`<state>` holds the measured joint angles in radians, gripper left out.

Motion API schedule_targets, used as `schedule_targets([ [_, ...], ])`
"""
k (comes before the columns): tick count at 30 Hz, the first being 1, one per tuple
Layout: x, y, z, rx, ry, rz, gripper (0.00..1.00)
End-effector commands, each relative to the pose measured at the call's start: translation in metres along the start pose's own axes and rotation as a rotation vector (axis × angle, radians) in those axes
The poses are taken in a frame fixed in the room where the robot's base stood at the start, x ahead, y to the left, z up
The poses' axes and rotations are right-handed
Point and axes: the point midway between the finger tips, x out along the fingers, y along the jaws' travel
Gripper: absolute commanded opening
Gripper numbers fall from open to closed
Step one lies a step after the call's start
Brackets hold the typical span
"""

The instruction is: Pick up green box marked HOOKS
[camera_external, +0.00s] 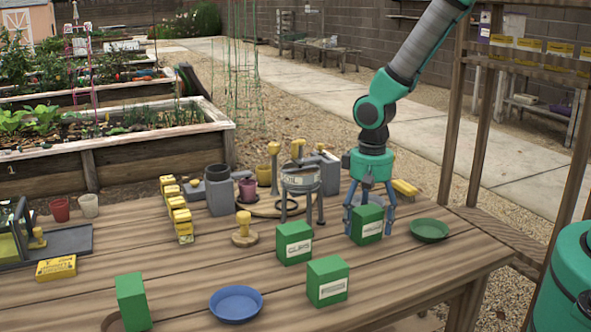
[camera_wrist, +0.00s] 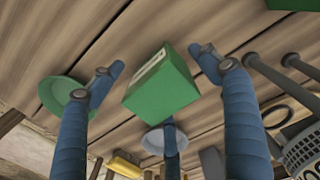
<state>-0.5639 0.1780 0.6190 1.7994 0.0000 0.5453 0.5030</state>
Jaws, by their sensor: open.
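Several green boxes with white labels stand on the wooden table. One green box (camera_external: 367,226) is under my gripper (camera_external: 370,212), at the right of the group. Its label is too small to read for certain. In the wrist view this box (camera_wrist: 163,88) lies between the spread blue fingers of my gripper (camera_wrist: 160,80), which is open and does not visibly touch it. Other green boxes stand to its left (camera_external: 294,243), in front (camera_external: 328,282) and at the far left front (camera_external: 132,302). Their labels cannot be read surely either, so I cannot tell which says HOOKS.
A green bowl (camera_external: 430,230) stands right of the gripper, a blue bowl (camera_external: 236,304) at the front. A metal can on legs (camera_external: 300,180) stands close on the left. Yellow boxes (camera_external: 180,215) and pots are further left. A wooden post frame (camera_external: 470,140) rises at right.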

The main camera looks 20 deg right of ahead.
Motion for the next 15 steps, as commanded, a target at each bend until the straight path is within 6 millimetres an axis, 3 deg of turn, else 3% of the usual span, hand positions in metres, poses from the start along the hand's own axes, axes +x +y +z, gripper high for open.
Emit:
schedule_targets([
  [4, 0.0000, 0.0000, 0.0000, 0.000, 0.000, 0.000, 0.77],
  [12, 0.0000, 0.0001, 0.0001, 0.000, 0.000, 0.000, 0.23],
  [13, 0.0000, 0.0001, 0.0001, 0.000, 0.000, 0.000, 0.17],
  [15, -0.0001, 0.0000, 0.0000, 0.000, 0.000, 0.000, 0.17],
])
